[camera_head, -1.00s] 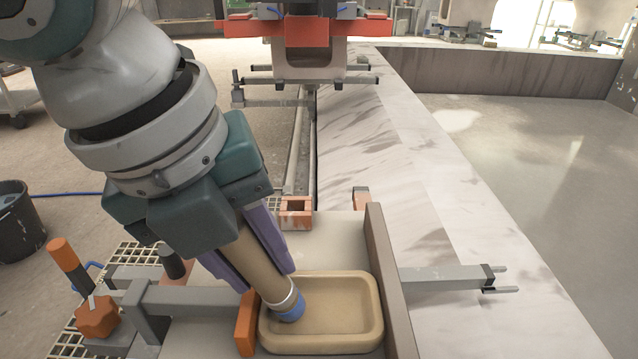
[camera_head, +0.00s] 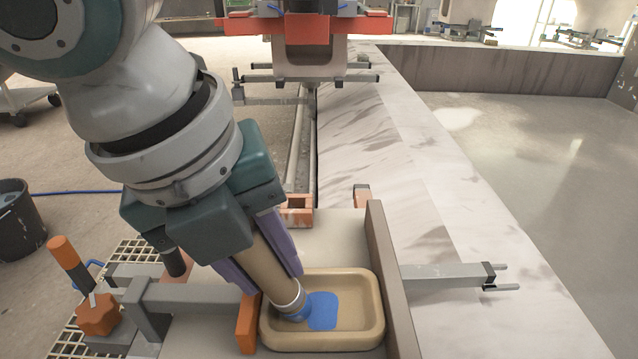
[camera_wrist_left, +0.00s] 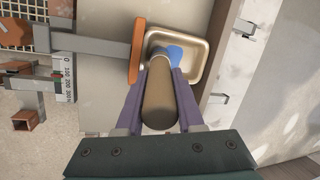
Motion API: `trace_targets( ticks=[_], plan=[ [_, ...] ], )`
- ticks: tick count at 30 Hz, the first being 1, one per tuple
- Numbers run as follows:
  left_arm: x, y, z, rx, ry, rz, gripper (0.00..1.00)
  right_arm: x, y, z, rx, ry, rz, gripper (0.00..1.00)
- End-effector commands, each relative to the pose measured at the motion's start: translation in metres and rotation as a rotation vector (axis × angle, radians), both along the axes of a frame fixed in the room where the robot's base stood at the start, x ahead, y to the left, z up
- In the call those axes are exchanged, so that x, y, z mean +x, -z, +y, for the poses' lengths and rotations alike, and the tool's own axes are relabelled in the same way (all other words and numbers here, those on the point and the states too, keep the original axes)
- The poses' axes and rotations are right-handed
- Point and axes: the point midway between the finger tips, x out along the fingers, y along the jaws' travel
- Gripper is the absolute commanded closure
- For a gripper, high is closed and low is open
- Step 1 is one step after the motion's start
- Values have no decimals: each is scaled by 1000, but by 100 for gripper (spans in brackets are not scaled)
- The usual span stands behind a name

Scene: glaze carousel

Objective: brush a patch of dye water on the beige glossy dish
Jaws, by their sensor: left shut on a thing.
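The beige glossy dish (camera_head: 362,309) lies on a board in front of me, and it also shows in the left wrist view (camera_wrist_left: 198,50). A blue wet patch (camera_head: 323,312) covers part of its inner floor, left of the middle. My left gripper (camera_head: 270,252) has purple fingers shut on a brush with a thick tan handle (camera_head: 272,262), a metal collar and a blue tip. The brush is tilted, with its tip down in the dish at the patch's left side. In the left wrist view the handle (camera_wrist_left: 159,95) sits between the fingers (camera_wrist_left: 158,100) and partly hides the tip. My right gripper is not in view.
An orange clamp pad (camera_head: 247,322) stands close against the dish's left side. A grey bar and an orange knob (camera_head: 97,313) lie further left. A brown upright wall (camera_head: 388,270) runs along the right. A black bucket (camera_head: 18,220) stands at far left.

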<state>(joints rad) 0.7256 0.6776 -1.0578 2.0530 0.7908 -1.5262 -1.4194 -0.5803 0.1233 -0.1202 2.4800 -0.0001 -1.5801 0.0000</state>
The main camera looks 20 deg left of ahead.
Motion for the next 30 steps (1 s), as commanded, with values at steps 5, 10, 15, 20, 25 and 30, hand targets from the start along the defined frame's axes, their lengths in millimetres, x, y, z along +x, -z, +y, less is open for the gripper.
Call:
trace_targets(
  ticks=[5,10,15,20,25,30],
  plan=[
    [2,-1,-11,-2,1,2,100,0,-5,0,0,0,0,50],
    [5,-1,-19,-1,1,2,100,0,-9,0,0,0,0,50],
    [7,0,-29,-2,1,2,100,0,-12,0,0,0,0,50],
    [10,0,-37,-1,1,1,100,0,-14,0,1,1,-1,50],
    [12,0,-46,-1,2,2,100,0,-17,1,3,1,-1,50],
    [14,1,-53,-1,2,4,100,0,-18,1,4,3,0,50]
  ],
)
